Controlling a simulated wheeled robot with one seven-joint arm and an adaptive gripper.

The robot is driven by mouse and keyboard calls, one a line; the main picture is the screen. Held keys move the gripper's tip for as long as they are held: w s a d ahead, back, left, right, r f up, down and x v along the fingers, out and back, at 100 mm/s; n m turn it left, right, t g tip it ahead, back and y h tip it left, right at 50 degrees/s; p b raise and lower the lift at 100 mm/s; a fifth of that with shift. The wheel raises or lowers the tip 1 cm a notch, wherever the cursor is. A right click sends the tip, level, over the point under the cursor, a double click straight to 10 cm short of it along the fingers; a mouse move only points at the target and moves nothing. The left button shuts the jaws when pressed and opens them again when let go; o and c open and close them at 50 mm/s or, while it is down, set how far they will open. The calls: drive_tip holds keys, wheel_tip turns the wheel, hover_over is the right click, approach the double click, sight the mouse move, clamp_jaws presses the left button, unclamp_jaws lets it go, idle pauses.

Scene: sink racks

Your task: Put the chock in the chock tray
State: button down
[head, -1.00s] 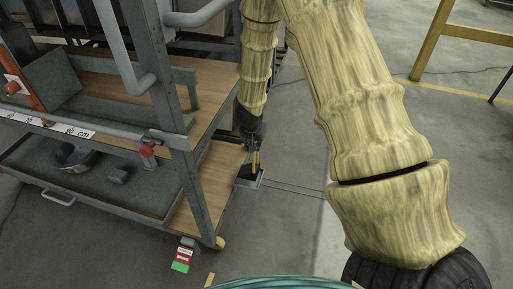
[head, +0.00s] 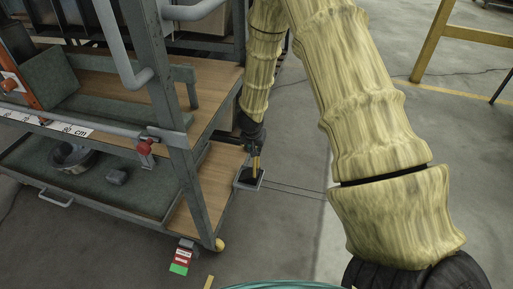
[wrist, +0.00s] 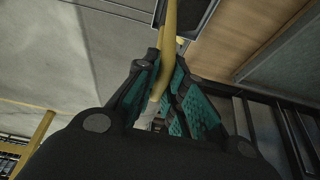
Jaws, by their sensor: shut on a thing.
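The chock shows a yellow handle (head: 255,166) and what looks like a dark lower end in the head view. Its handle (wrist: 168,45) runs up from between the fingers in the wrist view. My gripper (head: 253,150) is shut on this handle; its teal finger pads (wrist: 155,92) lie on both sides of it. The small grey chock tray (head: 260,185) is at the right edge of the cart's lower shelf, directly below the gripper. The chock's lower end overlaps the dark inside of the tray; whether it touches the bottom cannot be told.
The wooden lower shelf (head: 203,188) and a grey cart post (head: 190,180) stand just left of the tray. The floor (head: 295,190) right of the tray is clear.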

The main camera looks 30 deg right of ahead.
drive_tip(key=c, duration=1.5)
unclamp_jaws()
drive_tip(key=shift+r, duration=0.1)
drive_tip(key=p+v, duration=0.4)
drive_tip(key=v, duration=0.8)
